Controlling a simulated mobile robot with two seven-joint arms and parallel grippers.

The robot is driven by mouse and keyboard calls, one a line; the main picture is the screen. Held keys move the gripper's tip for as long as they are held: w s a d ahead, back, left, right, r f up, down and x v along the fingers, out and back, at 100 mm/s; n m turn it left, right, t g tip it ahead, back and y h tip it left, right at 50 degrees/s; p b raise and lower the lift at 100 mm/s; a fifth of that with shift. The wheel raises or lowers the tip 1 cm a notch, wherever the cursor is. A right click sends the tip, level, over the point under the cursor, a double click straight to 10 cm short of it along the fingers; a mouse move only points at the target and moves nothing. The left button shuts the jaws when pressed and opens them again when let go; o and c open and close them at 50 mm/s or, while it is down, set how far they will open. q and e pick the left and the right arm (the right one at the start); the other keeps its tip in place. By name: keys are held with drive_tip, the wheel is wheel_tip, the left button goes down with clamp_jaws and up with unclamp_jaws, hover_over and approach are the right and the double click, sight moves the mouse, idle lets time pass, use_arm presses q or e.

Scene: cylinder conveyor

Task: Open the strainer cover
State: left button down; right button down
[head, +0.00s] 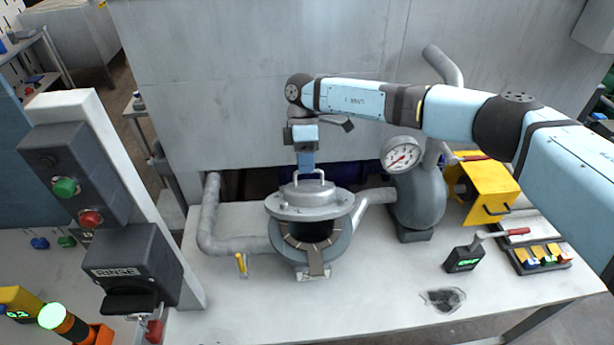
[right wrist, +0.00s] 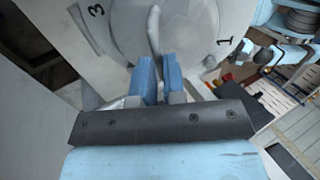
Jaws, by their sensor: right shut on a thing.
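The grey strainer cover (head: 285,208) has a raised bar handle (head: 322,175). My right gripper (head: 305,168) is above the cover and shut on the handle. In the right wrist view, the blue fingers (right wrist: 159,70) are around the handle (right wrist: 153,30), and the cover's pale top (right wrist: 195,35) shows numbers. The strainer body (head: 337,248) stands on the white bench with a dark opening at the front, below the cover. The cover sits raised and toward the back over this opening; its rear underside is hidden. My left gripper is not in view.
A pipe (head: 210,215) runs in on the left. A pressure gauge (head: 401,155) and grey pump housing (head: 420,200) stand close on the right. A yellow-handled valve (head: 241,264) is at the front left. A RINSE box (head: 130,268) is further left. Bare bench (head: 385,265) lies in front.

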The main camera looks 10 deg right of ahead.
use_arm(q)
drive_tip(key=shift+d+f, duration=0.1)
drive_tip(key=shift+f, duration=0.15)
use_arm(e)
drive_tip(key=shift+w, duration=0.65)
drive_tip(key=c, duration=1.3)
unclamp_jaws()
drive_tip(key=shift+f, duration=0.1)
drive_tip(key=shift+o, duration=0.5)
drive_tip(key=shift+w+f, duration=0.1)
drive_tip(key=shift+w, duration=0.25)
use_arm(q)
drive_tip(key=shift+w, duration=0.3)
